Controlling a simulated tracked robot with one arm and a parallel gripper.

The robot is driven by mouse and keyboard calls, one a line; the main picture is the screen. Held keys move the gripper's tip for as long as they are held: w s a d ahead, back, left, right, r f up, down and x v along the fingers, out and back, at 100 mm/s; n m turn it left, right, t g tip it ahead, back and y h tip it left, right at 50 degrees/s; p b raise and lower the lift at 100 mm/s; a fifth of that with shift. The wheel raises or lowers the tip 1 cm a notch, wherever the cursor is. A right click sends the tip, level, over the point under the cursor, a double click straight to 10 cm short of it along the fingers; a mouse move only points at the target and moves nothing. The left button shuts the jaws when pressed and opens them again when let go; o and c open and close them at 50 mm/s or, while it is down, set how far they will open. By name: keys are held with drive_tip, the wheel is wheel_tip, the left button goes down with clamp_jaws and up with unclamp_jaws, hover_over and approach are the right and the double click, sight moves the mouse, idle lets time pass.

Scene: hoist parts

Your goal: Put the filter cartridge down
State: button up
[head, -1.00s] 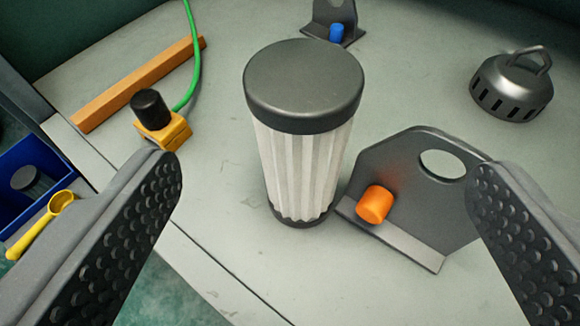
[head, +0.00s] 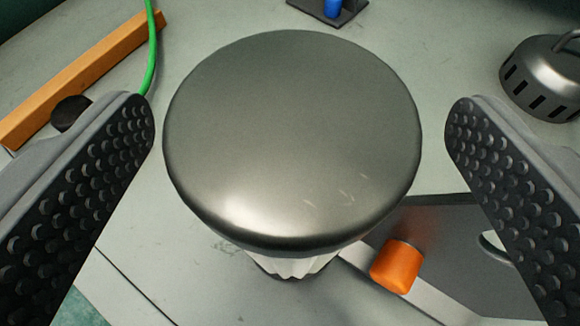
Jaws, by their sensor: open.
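The filter cartridge (head: 292,140) stands upright on the grey work surface, with its dark grey round cap towards me. Only a little of its white pleated body shows below the cap. My gripper (head: 302,125) is open, with one studded finger left of the cap and the other right of it. Gaps show between both fingers and the cap, so the cartridge is not gripped. The cap hides most of the body and the base.
A dark bracket with an orange peg (head: 397,266) lies close at the lower right, partly behind my right finger. A slotted metal dome (head: 543,78) stands at the upper right. A wooden bar (head: 75,80), green cable (head: 151,50) and blue peg (head: 333,8) lie further back.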

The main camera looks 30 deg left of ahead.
sight(295, 100)
drive_tip(key=shift+b+x, duration=0.4)
drive_tip(key=shift+x, duration=1.45)
drive_tip(key=shift+s+a, duration=0.1)
drive_tip(key=c, duration=1.7)
